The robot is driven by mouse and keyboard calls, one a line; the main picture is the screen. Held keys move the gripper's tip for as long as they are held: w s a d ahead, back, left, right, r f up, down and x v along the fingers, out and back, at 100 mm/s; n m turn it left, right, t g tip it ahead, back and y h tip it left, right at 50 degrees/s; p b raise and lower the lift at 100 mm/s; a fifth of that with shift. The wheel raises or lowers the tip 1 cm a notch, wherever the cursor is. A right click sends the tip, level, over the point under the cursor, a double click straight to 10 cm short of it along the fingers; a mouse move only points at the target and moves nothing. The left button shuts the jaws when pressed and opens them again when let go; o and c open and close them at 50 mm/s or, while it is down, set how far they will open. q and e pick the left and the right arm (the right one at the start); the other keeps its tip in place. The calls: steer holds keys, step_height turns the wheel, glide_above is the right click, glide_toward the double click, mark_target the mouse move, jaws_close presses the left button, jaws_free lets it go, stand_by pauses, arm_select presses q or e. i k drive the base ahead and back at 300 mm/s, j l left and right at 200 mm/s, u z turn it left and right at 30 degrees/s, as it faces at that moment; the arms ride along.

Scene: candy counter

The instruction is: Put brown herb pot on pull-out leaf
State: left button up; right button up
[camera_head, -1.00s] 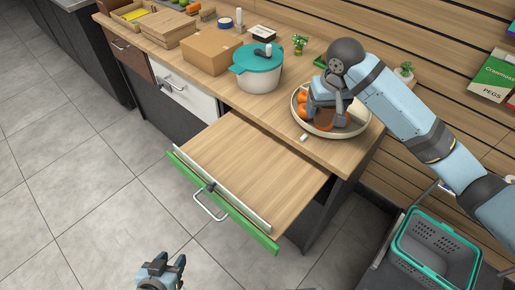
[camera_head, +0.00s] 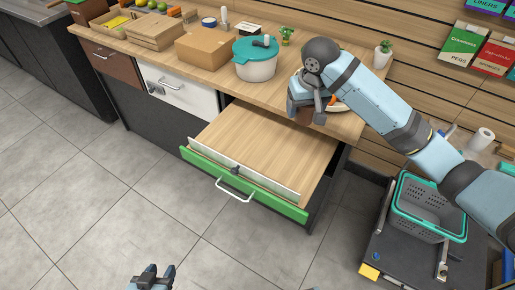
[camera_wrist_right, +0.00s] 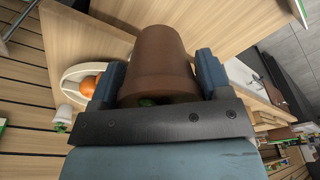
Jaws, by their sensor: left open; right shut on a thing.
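The brown herb pot (camera_wrist_right: 158,55) is between the fingers of my right gripper (camera_wrist_right: 160,75), with a bit of green at its near end in the right wrist view. In the head view, my right gripper (camera_head: 305,112) is above the counter's front edge near the leaf's far right corner, and mostly hides the pot. The pull-out leaf (camera_head: 265,145), a bare wooden board with a green front and a white handle, sticks out from the counter. My left gripper (camera_head: 153,277) is open and empty, low over the floor.
A fruit bowl (camera_wrist_right: 72,72) with an orange (camera_wrist_right: 88,86) is beside the held pot, mostly hidden in the head view. A teal-lidded pot (camera_head: 256,68), a cardboard box (camera_head: 204,48) and a white-potted plant (camera_head: 382,57) stand on the counter. A basket (camera_head: 428,212) is at right.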

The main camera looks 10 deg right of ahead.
mark_target(240, 134)
steer(key=j+z, duration=0.35)
steer(key=j, duration=0.55)
steer(key=i+j+z, duration=0.4)
steer(key=i+j, duration=0.25)
steer(key=j, duration=0.15)
